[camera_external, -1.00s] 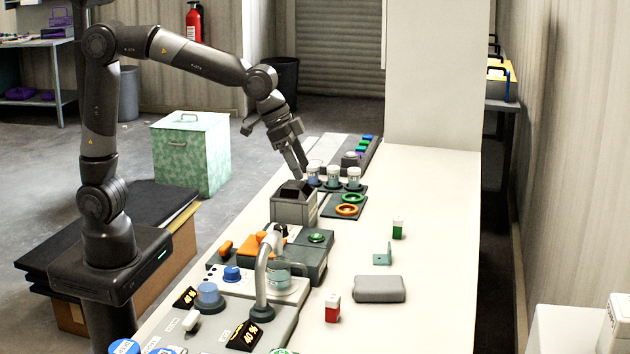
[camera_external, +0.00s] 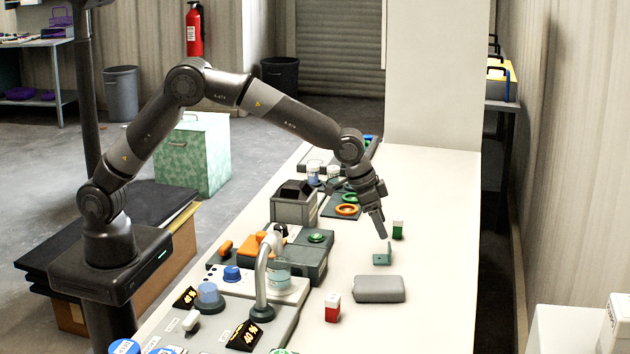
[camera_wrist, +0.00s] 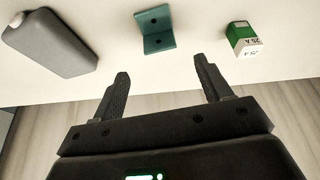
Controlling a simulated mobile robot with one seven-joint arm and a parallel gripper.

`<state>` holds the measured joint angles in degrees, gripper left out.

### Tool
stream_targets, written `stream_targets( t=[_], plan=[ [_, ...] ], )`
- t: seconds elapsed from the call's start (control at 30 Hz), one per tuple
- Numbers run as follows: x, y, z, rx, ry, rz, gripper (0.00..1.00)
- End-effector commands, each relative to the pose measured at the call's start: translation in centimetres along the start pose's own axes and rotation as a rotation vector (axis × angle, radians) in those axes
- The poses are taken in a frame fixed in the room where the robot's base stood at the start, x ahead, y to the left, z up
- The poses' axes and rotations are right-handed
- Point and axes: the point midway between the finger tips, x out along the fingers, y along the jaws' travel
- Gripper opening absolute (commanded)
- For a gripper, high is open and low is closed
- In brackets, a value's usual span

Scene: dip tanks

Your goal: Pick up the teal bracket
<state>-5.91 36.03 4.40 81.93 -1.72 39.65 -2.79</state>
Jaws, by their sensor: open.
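The teal bracket (camera_external: 383,256) is a small L-shaped piece standing on the white bench, with one upright plate and one flat plate. In the wrist view the bracket (camera_wrist: 155,30) shows two dark holes and lies ahead of the fingers, near the middle of the gap between them. My gripper (camera_external: 380,235) is above the bench, just over and behind the bracket, apart from it. Its two fingers are spread and empty in the wrist view (camera_wrist: 162,78).
A green and white block (camera_external: 398,229) stands right of the bracket, close to my gripper. A grey rounded case (camera_external: 379,289) lies in front of it. A red and white block (camera_external: 332,308) stands nearer. Dip-tank equipment (camera_external: 312,262) fills the bench's left side. The right side is clear.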

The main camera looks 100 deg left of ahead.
Motion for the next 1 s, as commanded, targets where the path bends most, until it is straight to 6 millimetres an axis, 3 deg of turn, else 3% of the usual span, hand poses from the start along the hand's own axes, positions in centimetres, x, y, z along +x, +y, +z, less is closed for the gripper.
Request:
stream_targets(
  t=[0.1,0.37,0.63,0.9,1.0],
  plan=[
    [2.1,0.0,0.1,0.000,-0.003,0.000,0.71],
    [4.3,0.0,0.1,0.000,-0.001,0.000,0.71],
    [8.0,-0.1,0.1,0.000,-0.002,0.000,0.71],
    [8.5,-0.1,0.1,0.000,0.000,0.000,0.71],
    [8.5,-0.1,0.1,0.000,0.000,0.000,0.64]
  ],
)
